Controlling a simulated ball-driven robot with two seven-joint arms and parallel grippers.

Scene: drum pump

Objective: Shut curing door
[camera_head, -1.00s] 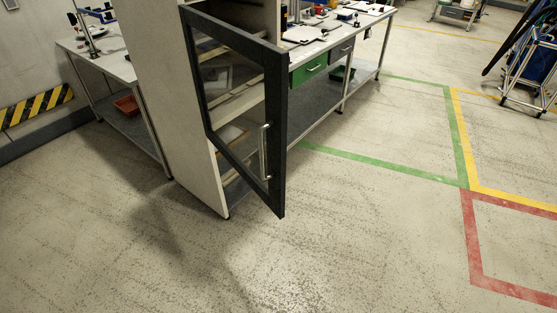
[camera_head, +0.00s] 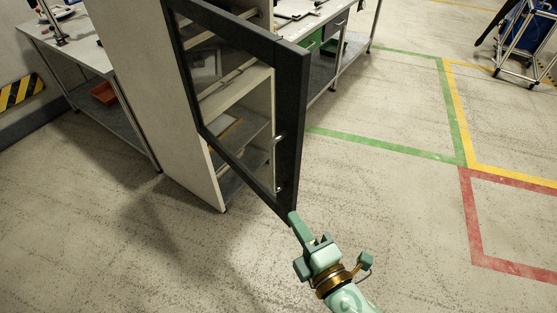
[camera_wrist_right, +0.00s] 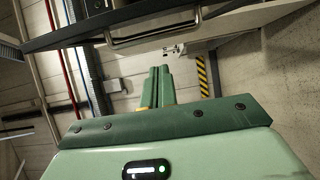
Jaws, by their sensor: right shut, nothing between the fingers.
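The curing door (camera_head: 290,125) is a dark-framed glass door standing open on a pale cabinet (camera_head: 160,110). Its upright metal handle (camera_head: 277,160) is near the free edge, seen nearly edge-on. My right gripper (camera_head: 293,217) is shut and empty, with its fingertips at the door's lower free corner. I cannot tell if they touch it. In the right wrist view the shut fingers (camera_wrist_right: 160,75) point towards a dark frame bar (camera_wrist_right: 125,27), probably the door's. My left gripper is not in view.
A bench with a red bin (camera_head: 104,93) on its lower shelf stands left of the cabinet. Another bench with a green drawer (camera_head: 312,43) stands behind the door. A blue trolley (camera_head: 528,45) is far right. The floor in front is clear, with painted lines.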

